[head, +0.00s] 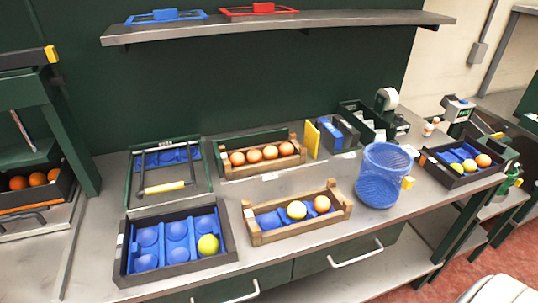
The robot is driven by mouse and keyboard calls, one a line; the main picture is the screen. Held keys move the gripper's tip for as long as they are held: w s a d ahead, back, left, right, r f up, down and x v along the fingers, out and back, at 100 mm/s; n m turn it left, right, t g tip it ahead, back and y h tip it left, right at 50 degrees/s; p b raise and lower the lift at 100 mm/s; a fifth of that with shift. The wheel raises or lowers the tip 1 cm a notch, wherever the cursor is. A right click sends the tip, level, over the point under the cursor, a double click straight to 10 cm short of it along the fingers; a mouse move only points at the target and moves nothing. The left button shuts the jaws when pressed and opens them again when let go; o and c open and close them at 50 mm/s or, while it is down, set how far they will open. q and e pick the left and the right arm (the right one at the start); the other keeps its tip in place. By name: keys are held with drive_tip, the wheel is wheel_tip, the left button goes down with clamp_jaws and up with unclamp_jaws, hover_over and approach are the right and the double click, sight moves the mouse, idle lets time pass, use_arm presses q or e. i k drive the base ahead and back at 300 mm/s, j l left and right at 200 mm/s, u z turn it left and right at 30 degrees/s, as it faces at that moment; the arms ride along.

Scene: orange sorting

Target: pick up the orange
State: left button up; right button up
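Several oranges (270,152) sit in a row in the wooden crate (228,177) at the back of the bench. Another orange (483,160) lies with yellow fruits in the black tray (479,178) at the right. More oranges (37,179) lie in a dark crate at the far left. Neither of my grippers shows in the head view.
A black tray (180,271) with blue cups holds one yellow-green fruit (208,245). A blue mesh basket (382,175) stands right of the front crate. A green frame (164,202) with a yellow-handled bar stands behind the black tray. A shelf (280,24) overhangs the back.

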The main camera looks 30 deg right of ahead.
sight(297, 210)
drive_tip(key=l+z, duration=0.25)
drive_tip(key=z, duration=0.15)
drive_tip(key=l+z, duration=0.25)
drive_tip(key=z, duration=0.15)
